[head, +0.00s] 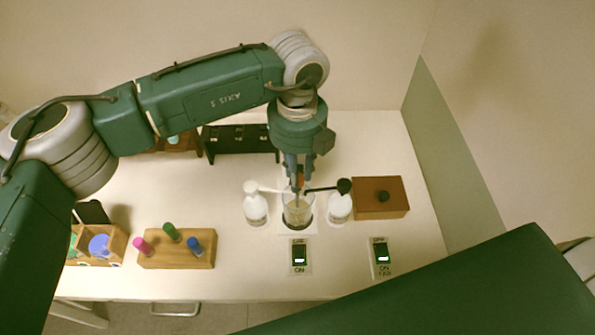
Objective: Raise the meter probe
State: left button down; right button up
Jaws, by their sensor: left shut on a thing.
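My left gripper (297,178) points straight down above the glass beaker (298,212) and is shut on the meter probe (297,196). The probe is thin and upright, with an orange-red part showing between the fingers. Its lower end appears to be inside the beaker; I cannot tell how deep. The beaker holds a pale yellowish content and stands on a light square with a dark round base. My right gripper is out of view.
A brown box (381,209), two switches (299,257) (381,253), a wooden vial block (178,256), a compartment box (97,259) and a dark rack (240,142) stand around.

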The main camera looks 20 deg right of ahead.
pick_arm(q)
notch_tip(320, 180, up, 11)
jog(key=b, duration=0.1)
jog(key=shift+w, duration=0.1)
jog(key=c, duration=1.8)
grip_release()
jog(key=shift+r, duration=0.1)
jog(key=o, duration=0.3)
jog(key=shift+o, duration=0.2)
jog(key=shift+s, duration=0.2)
jog(key=shift+w, duration=0.1)
notch_tip(320, 180, up, 12)
